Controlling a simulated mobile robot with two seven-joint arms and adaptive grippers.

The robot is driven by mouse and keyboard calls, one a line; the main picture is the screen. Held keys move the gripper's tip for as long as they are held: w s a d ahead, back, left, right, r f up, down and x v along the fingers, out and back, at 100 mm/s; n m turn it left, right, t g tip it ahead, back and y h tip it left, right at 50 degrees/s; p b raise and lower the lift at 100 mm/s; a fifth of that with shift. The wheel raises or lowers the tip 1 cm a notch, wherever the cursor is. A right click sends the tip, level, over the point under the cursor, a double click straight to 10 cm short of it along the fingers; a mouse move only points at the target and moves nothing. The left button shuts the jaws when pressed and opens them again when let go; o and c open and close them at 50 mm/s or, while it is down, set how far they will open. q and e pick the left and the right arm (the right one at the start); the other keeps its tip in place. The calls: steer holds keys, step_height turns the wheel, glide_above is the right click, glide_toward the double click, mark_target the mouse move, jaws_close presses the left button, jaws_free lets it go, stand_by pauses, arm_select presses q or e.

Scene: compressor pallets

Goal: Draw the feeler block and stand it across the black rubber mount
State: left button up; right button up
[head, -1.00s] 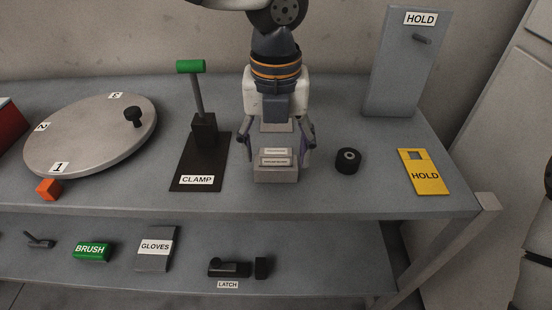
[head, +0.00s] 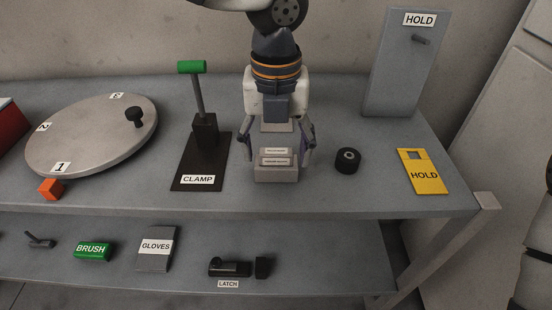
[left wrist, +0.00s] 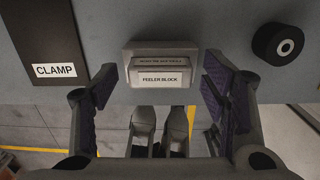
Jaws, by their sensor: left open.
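The feeler block (left wrist: 160,78) has a white label with its name. It sits in a small grey holder (head: 276,174) near the front edge of the bench. A second label behind it is too small to read surely. My left gripper (head: 279,152) points down over the holder, with its fingers open on either side of the block and apart from it. The left wrist view shows gaps between the purple pads (left wrist: 162,92) and the block. The black rubber mount (head: 347,160) is a short cylinder lying right of the holder, also seen in the left wrist view (left wrist: 278,44). My right gripper is not in view.
A clamp (head: 202,150) with a green handle stands left of the holder. A numbered turntable (head: 90,135) and an orange cube (head: 50,189) are farther left. A yellow HOLD tag (head: 423,171) lies right of the mount. A grey HOLD panel (head: 402,75) stands behind it.

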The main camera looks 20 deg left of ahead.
mark_target(276, 152)
arm_select(q)
steer(key=shift+c, duration=0.6)
steer(key=c, duration=1.4)
steer(key=shift+r, duration=3.05)
steer(key=shift+c, duration=0.4)
steer(key=shift+r, duration=0.25)
steer(key=shift+s, duration=0.1)
